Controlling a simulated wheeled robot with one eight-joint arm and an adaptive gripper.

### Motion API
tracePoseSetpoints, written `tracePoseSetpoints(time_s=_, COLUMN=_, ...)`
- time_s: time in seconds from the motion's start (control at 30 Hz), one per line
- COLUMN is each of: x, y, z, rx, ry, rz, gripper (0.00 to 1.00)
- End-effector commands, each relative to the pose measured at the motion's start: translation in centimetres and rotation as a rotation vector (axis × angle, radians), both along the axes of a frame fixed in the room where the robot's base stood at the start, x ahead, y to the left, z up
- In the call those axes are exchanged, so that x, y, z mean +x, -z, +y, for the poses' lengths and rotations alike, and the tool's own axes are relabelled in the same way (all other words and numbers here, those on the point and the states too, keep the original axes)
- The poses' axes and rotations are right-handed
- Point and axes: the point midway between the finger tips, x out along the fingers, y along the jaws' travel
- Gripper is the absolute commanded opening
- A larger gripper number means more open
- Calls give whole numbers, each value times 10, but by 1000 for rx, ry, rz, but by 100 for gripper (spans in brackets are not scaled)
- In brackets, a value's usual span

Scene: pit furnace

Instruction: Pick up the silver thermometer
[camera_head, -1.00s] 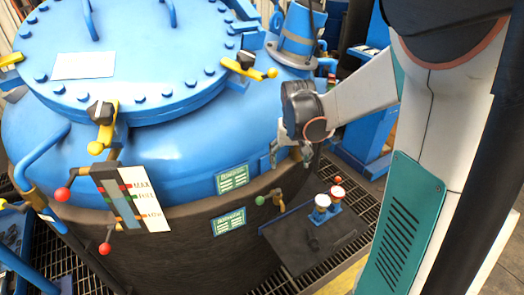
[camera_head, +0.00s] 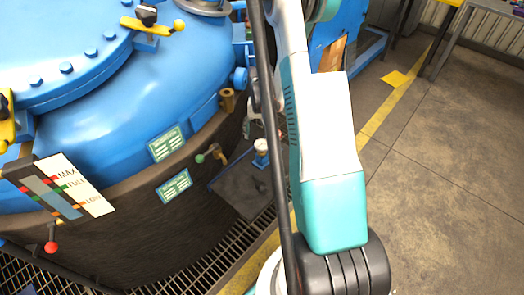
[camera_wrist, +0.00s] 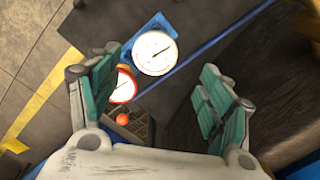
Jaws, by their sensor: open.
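The silver thermometer (camera_wrist: 155,54) shows in the wrist view as a round white dial with a thin dark needle and a pale rim, at a blue mount. A second round gauge (camera_wrist: 124,87) with a red rim sits beside it, partly behind the left finger. My gripper (camera_wrist: 160,97) is open and empty, with its green-padded fingers spread wide. The silver dial appears beyond the fingertips, toward the left finger's side, apart from both fingers. In the head view a gauge (camera_head: 261,149) shows beside my arm; which one it is, I cannot tell.
The blue furnace vessel (camera_head: 150,95) with its dark lower wall (camera_head: 150,230) stands at the left. The gauges are by a dark plate (camera_head: 237,193) beside it. A green-knobbed valve (camera_head: 210,154) is near. A small red ball (camera_wrist: 122,119) shows. Open floor (camera_head: 450,180) lies right.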

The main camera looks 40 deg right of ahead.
Motion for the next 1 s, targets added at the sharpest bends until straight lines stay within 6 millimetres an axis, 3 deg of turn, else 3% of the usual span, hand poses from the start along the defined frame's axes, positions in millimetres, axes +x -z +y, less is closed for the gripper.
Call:
tracePoseSetpoints(time_s=0.1, x=0, y=19, z=0, rx=0, ry=-1, rz=0, gripper=72)
tracePoseSetpoints(time_s=0.43, x=-1, y=39, z=-2, rx=0, ry=0, rz=0, gripper=72)
tracePoseSetpoints(time_s=0.7, x=-4, y=76, z=-5, rx=0, ry=-1, rz=0, gripper=72)
tracePoseSetpoints(time_s=0.97, x=-4, y=79, z=-5, rx=0, ry=-1, rz=0, gripper=72)
tracePoseSetpoints(time_s=1.0, x=-4, y=79, z=-5, rx=0, ry=-1, rz=0, gripper=68)
